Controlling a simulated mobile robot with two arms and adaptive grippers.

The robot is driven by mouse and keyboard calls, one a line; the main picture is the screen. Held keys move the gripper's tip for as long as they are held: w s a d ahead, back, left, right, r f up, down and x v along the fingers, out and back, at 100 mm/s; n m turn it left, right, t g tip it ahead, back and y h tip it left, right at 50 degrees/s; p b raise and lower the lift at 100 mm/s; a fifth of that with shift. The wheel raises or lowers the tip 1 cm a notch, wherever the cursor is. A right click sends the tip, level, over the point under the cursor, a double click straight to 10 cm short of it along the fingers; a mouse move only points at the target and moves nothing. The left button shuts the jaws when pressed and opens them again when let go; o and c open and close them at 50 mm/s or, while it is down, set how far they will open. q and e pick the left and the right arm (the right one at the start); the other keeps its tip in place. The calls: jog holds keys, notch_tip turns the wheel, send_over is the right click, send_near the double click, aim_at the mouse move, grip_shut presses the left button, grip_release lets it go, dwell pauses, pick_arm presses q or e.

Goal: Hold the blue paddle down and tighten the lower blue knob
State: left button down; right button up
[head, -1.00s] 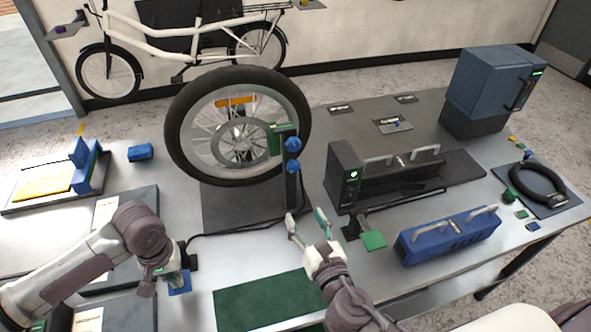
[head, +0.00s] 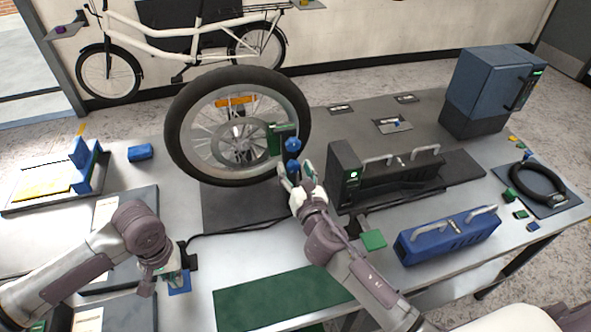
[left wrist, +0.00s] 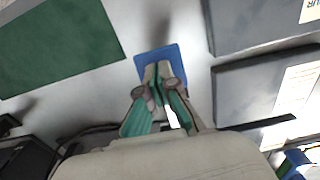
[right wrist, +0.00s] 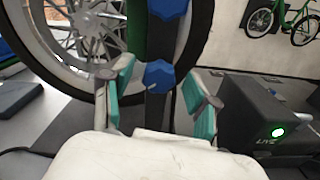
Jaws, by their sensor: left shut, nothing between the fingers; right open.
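The blue paddle (left wrist: 148,57) is a flat blue plate low on the table at the left. My left gripper (left wrist: 157,72) is shut over it, fingertips on or just above it; contact is hard to tell. In the head view the left gripper (head: 172,280) partly covers the paddle (head: 181,288). The lower blue knob (right wrist: 158,75) is on the dark upright post by the wheel, under the upper blue knob (right wrist: 168,8). My right gripper (right wrist: 160,88) is open, its fingers on either side of the lower knob with gaps. In the head view the right gripper (head: 297,174) hides part of the lower knob.
The wheel (head: 175,130) stands behind the post. A black unit with a green light (head: 345,175) stands close right of my right gripper. A blue battery case (head: 448,235) lies at the right. A green mat (head: 280,297) lies at the front.

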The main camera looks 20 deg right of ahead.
jog(key=shift+c, duration=0.2)
grip_shut()
